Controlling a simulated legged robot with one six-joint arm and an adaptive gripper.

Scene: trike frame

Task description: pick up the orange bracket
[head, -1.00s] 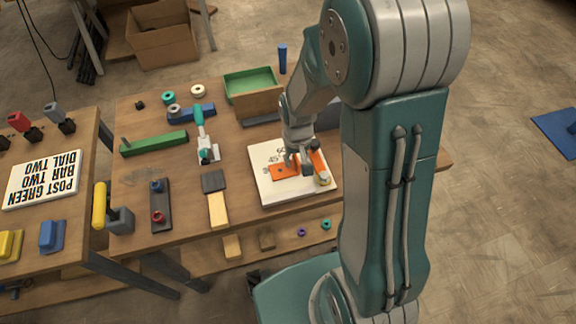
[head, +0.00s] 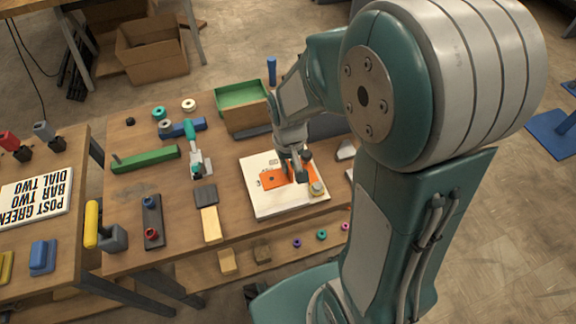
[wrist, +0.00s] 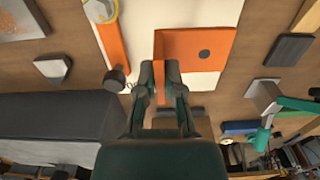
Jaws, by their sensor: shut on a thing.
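The orange bracket (head: 272,179) is at the white board (head: 262,207) on the workbench. In the wrist view the bracket (wrist: 195,50) shows a flat plate with a dark hole and an upright flange along its left side. My gripper (wrist: 160,75) is shut on that flange, one finger on each side. In the head view my gripper (head: 296,171) is low over the board and partly hides the bracket. I cannot tell whether the bracket touches the board. A separate orange strip (wrist: 111,45) lies left of the gripper in the wrist view.
A brass-coloured round knob (head: 317,188) sits at the board's right side, close to my gripper. A toggle clamp (head: 193,150), a green bar (head: 146,159) and a black-and-wood block (head: 208,213) lie to the left.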

